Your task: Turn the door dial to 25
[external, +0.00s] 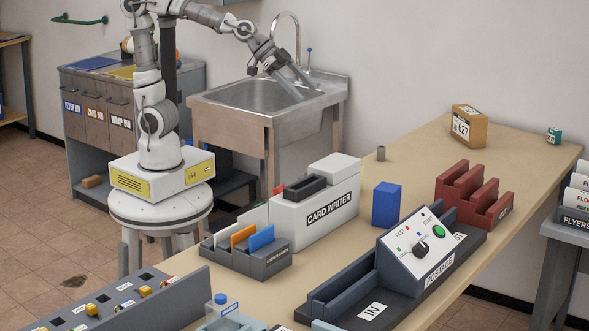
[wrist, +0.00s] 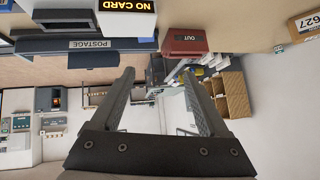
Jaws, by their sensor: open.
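I cannot pick out a dial marked as the door dial, or the number 25, in either view. A black knob (external: 421,247) sits on the sloped white face of the POSTAGE machine (external: 427,262) in the external view; its setting is too small to read. My gripper (external: 300,88) is over the sink in the external view, far from that knob. In the wrist view my gripper (wrist: 158,75) has its two fingers spread with nothing between them. Far off in the wrist view, small wall panels (wrist: 53,125) show at the left, too small to read.
The sink (external: 262,97) with its tall tap lies just under my arm. The long table (external: 400,155) carries the CARD WRITER (external: 335,190), a blue box (external: 386,204), a red OUT tray (external: 478,197) and a 627 parcel (external: 468,127).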

